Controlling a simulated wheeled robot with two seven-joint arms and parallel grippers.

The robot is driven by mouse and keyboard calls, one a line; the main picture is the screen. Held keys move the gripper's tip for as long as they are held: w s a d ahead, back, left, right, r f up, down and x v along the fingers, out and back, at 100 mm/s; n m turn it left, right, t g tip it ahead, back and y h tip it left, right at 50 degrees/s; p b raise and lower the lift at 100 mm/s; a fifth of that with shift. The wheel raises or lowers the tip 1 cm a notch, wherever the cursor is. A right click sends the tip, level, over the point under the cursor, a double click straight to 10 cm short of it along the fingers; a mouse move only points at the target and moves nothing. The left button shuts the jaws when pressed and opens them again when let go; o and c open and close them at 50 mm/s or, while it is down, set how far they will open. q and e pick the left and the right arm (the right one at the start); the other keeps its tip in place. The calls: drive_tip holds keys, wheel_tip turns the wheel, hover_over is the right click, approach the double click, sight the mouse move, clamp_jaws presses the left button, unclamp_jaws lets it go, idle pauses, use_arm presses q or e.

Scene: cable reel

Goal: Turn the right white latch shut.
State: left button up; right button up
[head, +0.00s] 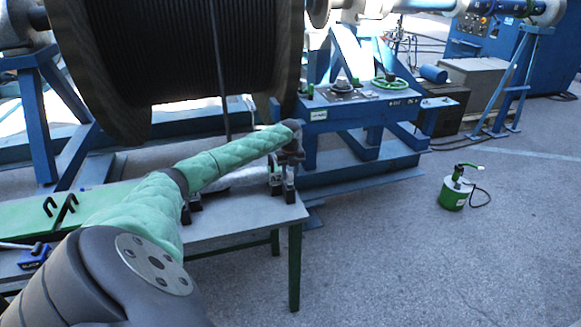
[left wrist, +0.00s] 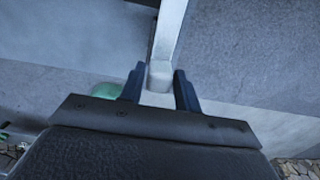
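My left arm reaches across the table (head: 235,212) in the head view, with its left gripper (head: 289,158) pointing down over the table's right end. In the left wrist view the gripper's two dark fingers (left wrist: 159,76) are apart. A white bar, seemingly the right white latch (left wrist: 169,38), runs from the top edge down to between them. Its pale end block lies between the fingers, with a narrow gap seen at each side. In the head view the latch is too small and covered to make out clearly. My right gripper is not in view.
Dark clamp-like fittings (head: 275,185) stand at the table's right end. A large cable reel (head: 185,50) rises behind the table. A blue machine frame (head: 370,110) stands to the right. A green canister (head: 455,193) is on the open floor at right.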

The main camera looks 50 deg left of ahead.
use_arm(q)
drive_tip(key=shift+o, duration=1.1)
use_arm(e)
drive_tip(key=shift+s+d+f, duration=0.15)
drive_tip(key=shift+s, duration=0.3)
use_arm(q)
drive_tip(key=shift+r, duration=0.1)
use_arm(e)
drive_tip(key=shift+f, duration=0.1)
use_arm(q)
drive_tip(key=shift+r+b, duration=0.3)
wheel_tip(320, 180, up, 5)
drive_tip(key=shift+r+b, duration=0.1)
drive_tip(key=shift+b, duration=1)
drive_tip(key=shift+r, duration=0.9)
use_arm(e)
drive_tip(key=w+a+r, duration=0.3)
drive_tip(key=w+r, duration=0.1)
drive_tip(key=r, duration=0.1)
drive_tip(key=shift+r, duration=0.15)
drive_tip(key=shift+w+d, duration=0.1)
